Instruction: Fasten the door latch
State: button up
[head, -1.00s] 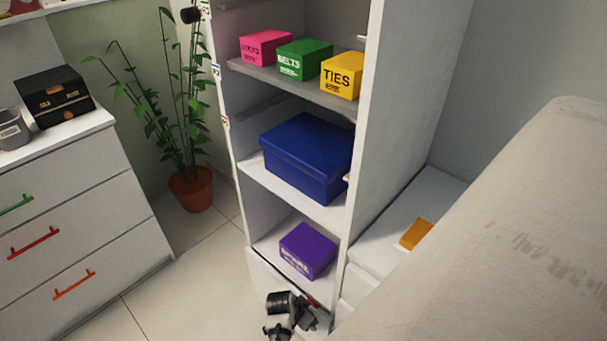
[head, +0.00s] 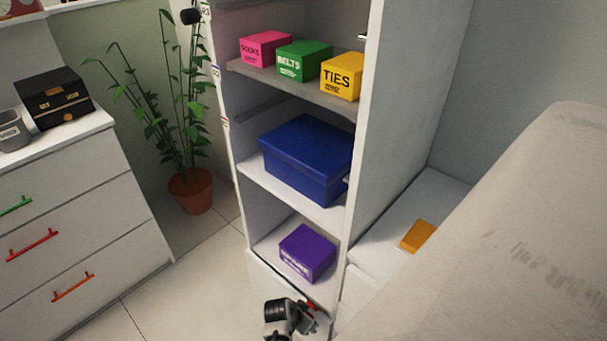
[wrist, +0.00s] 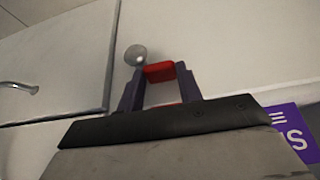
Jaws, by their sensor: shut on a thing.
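My gripper (wrist: 158,84) is shut on a small red piece (wrist: 159,71), which looks like the door latch. The red piece sits between the two dark fingertips, against a pale panel. A round silver knob (wrist: 135,55) is just left of it, near the left fingertip. In the head view my gripper (head: 308,314) is low at the front of the wardrobe (head: 300,214), below the bottom shelf. A bit of red (head: 311,305) shows beside it. The wardrobe door's full outline is not clear in either view.
A purple box (head: 307,252), a blue box (head: 306,158) and pink, green and yellow boxes stand on the shelves. A potted plant (head: 190,190) and a drawer chest (head: 75,225) are left. A large pale surface (head: 520,230) fills the lower right. Floor between chest and wardrobe is clear.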

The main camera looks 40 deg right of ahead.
jog(key=shift+f+h, duration=0.15)
jog(key=shift+h, duration=0.35)
jog(key=o, duration=1)
jog(key=v, duration=1.3)
jog(key=shift+s+a+r, duration=0.1)
jog(key=shift+r, duration=0.3)
